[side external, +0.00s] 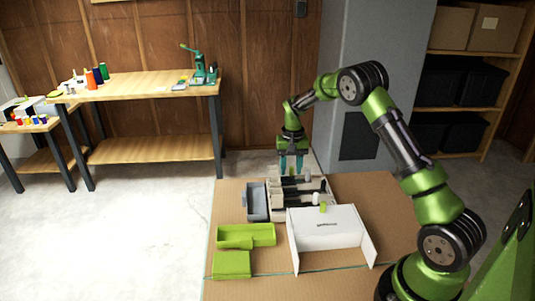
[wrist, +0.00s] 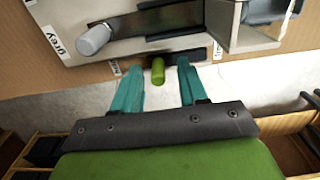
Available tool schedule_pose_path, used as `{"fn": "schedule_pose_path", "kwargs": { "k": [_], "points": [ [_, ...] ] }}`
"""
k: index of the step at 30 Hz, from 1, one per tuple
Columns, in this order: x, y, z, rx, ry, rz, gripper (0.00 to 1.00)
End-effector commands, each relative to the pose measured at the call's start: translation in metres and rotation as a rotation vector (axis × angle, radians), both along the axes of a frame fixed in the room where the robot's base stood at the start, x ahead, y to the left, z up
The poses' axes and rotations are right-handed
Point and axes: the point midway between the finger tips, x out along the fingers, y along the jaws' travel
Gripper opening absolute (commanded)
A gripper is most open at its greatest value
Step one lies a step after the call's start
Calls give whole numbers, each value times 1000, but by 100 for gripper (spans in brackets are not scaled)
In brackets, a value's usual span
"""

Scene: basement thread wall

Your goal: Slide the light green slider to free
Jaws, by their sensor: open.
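In the wrist view a light green slider knob (wrist: 157,71) stands at the edge of the pale slider board (wrist: 85,58), on a short dark track. My gripper (wrist: 158,68) is open, with one teal finger on each side of this knob; gaps show on both sides. A label partly reading "fr" lies by the right finger, and another label by the left one. In the side view my gripper (side external: 291,170) points down at the far edge of the slider board (side external: 278,214). A small light green piece (side external: 322,207) shows at the board's near side; I cannot tell whether it is the same knob.
A grey knob (wrist: 93,38) stands on a wider track beside a "grey" label. A grey bin (side external: 256,202) is left of the board. A white box (side external: 325,228) stands in front, with green trays (side external: 245,236) to its left. Cardboard is clear at front.

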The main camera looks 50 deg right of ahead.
Motion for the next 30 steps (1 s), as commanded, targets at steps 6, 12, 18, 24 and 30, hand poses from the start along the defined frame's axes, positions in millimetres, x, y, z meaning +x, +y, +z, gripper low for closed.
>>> {"fn": "schedule_pose_path", "kwargs": {
  "k": [6,12,18,24,30],
  "points": [
    [1,0,27,-2,-4,2,43],
    [1,0,49,-3,-3,0,43],
    [0,0,57,-1,-1,0,43],
    [0,0,57,-1,-1,0,43],
    [1,-1,73,-3,-4,1,43]
  ]
}}
